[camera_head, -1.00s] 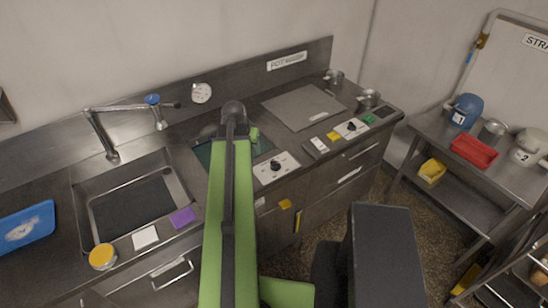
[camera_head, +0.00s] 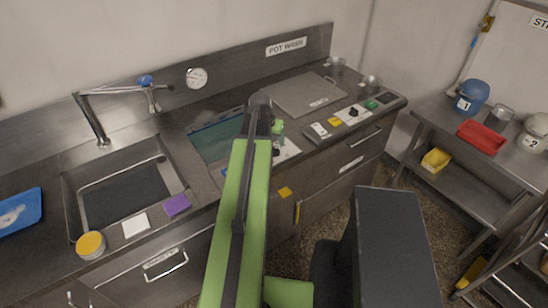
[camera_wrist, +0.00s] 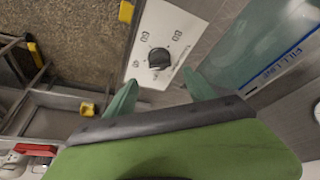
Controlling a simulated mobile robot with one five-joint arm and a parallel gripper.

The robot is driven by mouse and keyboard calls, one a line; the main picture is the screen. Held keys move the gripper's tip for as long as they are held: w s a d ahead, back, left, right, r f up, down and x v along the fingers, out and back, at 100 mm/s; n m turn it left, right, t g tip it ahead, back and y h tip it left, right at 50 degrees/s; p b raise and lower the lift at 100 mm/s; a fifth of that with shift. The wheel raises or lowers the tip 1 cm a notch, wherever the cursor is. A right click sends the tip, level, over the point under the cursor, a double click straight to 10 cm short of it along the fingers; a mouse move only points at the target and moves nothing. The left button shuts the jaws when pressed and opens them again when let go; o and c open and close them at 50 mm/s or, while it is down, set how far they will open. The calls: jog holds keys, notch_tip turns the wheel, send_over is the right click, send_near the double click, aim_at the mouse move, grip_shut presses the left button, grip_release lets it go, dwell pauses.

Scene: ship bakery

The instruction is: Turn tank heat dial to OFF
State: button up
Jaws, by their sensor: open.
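The tank heat dial (camera_wrist: 158,58) is a dark round knob on a white panel (camera_wrist: 165,25) with printed numbers. I cannot read clearly which mark the knob points to. In the wrist view, my gripper (camera_wrist: 160,90) has its two green fingers apart, one on each side below the dial, and nothing is between them. The tank (camera_wrist: 275,35) with teal water and a fill line label lies to the right. In the head view, my arm partly covers the panel (camera_head: 288,150) and the tank (camera_head: 210,142); the gripper (camera_head: 278,130) is over the panel.
A second panel with a dark knob (camera_head: 353,112) is farther right on the counter, near a yellow block (camera_head: 334,122) and a green block (camera_head: 371,104). A sink (camera_head: 120,190) is at left, with a purple sponge (camera_head: 176,205) at its front edge.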

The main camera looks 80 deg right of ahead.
aim_at(274, 148)
jog(key=b+x, duration=0.5)
jog(key=x, duration=0.2)
jog(key=shift+d+f, duration=0.1)
jog(key=shift+f, duration=0.2)
jog(key=shift+r, duration=0.1)
jog(key=shift+c, duration=0.3)
